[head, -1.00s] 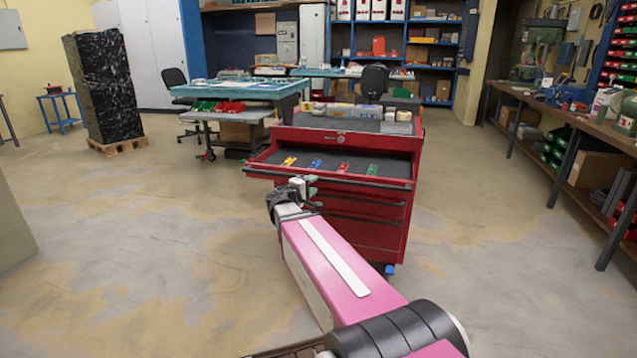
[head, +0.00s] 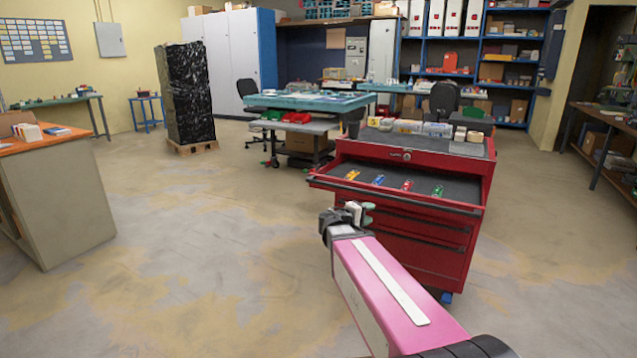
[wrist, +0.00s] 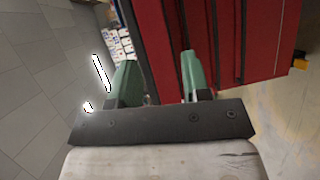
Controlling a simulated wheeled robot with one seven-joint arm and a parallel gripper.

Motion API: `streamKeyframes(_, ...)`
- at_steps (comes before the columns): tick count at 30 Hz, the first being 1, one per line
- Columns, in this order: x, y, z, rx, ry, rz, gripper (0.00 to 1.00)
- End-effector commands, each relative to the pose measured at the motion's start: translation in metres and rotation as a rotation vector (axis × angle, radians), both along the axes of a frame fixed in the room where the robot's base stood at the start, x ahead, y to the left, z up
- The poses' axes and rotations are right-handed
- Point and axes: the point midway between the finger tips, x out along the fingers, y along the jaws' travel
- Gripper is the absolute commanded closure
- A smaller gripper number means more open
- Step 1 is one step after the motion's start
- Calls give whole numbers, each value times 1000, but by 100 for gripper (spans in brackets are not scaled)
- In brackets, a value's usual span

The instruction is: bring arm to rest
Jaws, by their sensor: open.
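My gripper (wrist: 157,80) shows in the wrist view with its two green fingers apart and nothing between them. In the head view my gripper (head: 368,213) is at the end of my pink arm, in front of the left side of the red tool cabinet (head: 425,257). It is just below and in front of the open top drawer (head: 337,186). In the wrist view the red cabinet front (wrist: 235,40) lies beyond the fingers. Whether the gripper touches the cabinet cannot be told.
The drawer holds a yellow tool (head: 352,174), a blue one (head: 378,180), a red one (head: 407,185) and a green one (head: 437,191). An orange-topped bench (head: 60,200) stands at the left. Clear floor (head: 220,230) lies between the bench and the cabinet.

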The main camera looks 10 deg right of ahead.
Motion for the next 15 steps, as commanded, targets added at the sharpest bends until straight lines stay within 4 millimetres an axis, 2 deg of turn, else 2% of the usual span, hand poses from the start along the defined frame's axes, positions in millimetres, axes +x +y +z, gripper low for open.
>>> streamKeyframes(3,-19,-9,-34,148,49,-56,56)
streamKeyframes(8,-49,-11,-85,391,128,-139,56)
streamKeyframes(15,-99,10,-156,791,255,-266,56)
